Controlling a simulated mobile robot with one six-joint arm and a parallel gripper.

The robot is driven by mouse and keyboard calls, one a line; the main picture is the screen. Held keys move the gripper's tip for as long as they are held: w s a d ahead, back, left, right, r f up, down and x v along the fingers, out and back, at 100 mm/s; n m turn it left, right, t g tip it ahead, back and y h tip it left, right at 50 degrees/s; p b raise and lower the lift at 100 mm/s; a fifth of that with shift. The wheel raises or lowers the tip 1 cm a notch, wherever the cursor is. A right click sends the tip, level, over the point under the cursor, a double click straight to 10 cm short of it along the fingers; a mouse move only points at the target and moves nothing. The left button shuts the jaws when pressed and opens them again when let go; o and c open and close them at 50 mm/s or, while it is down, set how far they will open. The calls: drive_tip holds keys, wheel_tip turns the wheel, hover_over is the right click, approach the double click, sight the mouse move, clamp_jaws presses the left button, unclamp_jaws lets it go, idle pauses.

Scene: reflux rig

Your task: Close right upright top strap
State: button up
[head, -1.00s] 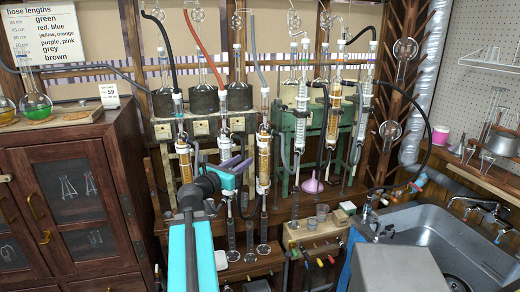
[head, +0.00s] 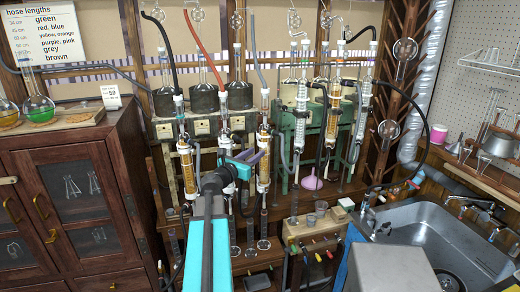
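My gripper (head: 258,157), turquoise with purple fingers, is in front of the left part of the reflux rig, pointing away to the right. It overlaps the middle amber-filled glass column (head: 264,172) in the picture; I cannot tell whether they touch. The finger gap is not clear. A cream stand (head: 180,130) carries the left columns. A green stand (head: 290,130) carries the right ones, with a white-scaled column (head: 301,92) and an amber column (head: 333,115). The straps on the uprights are too small to make out, so I cannot tell open from closed.
A dark wooden cabinet (head: 75,150) stands at the left. A metal sink (head: 440,225) is at the right. A small wooden rack (head: 310,228) with coloured handles sits low in front. Hoses, including a black one (head: 415,165), loop around the rig.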

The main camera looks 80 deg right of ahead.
sight(263, 147)
drive_tip(key=shift+p+x, duration=0.55)
drive_tip(key=shift+x, duration=1.85)
